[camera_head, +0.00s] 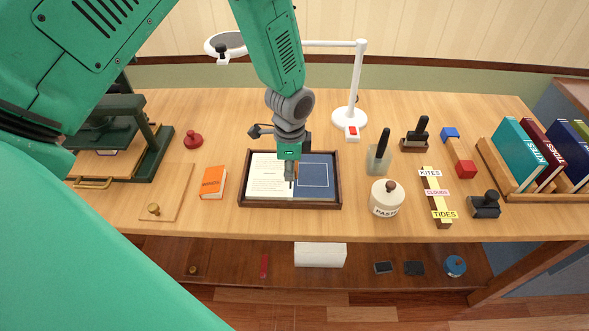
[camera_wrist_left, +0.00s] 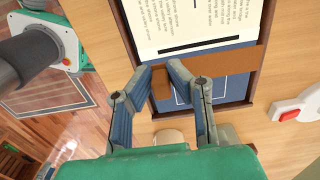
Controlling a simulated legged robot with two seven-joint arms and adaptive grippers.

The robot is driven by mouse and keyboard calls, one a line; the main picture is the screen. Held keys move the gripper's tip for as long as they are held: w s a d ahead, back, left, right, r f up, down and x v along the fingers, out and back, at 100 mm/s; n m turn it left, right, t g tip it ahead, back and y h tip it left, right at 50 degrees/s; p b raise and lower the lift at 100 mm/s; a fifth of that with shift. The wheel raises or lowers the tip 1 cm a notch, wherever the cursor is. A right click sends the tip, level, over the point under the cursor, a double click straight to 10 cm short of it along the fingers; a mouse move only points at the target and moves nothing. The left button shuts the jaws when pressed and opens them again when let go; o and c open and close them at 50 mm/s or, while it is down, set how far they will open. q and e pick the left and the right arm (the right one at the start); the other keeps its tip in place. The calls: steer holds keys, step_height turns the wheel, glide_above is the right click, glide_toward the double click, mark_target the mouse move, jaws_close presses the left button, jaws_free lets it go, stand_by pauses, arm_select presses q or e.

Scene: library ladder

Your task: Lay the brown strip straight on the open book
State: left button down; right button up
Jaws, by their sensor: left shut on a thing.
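The open book (camera_head: 267,184) lies in a dark wooden tray (camera_head: 262,204) on the table. Its left page is cream with text; its right page is blue with a white outline. My left gripper (camera_head: 291,183) points down over the book, near the middle fold. In the left wrist view its fingertips (camera_wrist_left: 166,80) are shut on one end of the brown strip (camera_wrist_left: 225,62). My right gripper is not in view.
A paste jar (camera_head: 386,201) stands right of the tray, and an orange book (camera_head: 213,182) lies left. A white lamp (camera_head: 350,115) stands behind. Label blocks (camera_head: 436,197) and a book rack (camera_head: 510,185) are further right. A lower shelf (camera_head: 225,262) holds small items.

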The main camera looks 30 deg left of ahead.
mark_target(292, 190)
arm_select(q)
steer(key=shift+a+f+b, duration=0.35)
steer(key=shift+f, duration=0.2)
steer(key=shift+a+f+b, duration=0.3)
steer(key=shift+a+f, duration=0.05)
steer(key=shift+f, duration=0.2)
steer(key=shift+a+f, duration=0.1)
steer(key=shift+f, duration=0.5)
steer(key=shift+d+f+b, duration=0.4)
steer(key=shift+d+f, duration=0.05)
steer(key=shift+d, duration=0.55)
steer(key=shift+a+f, duration=0.15)
steer(key=shift+a, duration=0.3)
steer(key=shift+a+f, duration=0.15)
steer(key=shift+a, duration=0.3)
steer(key=shift+s+d+r, duration=0.1)
steer(key=shift+d+r, duration=0.1)
steer(key=shift+d, duration=0.85)
steer(key=shift+a+f, duration=0.1)
steer(key=shift+a, duration=0.25)
steer(key=c, duration=1.4)
jaws_free()
steer(key=shift+a, duration=0.2)
steer(key=shift+c, duration=0.2)
steer(key=o, duration=0.4)
steer(key=shift+d, duration=0.45)
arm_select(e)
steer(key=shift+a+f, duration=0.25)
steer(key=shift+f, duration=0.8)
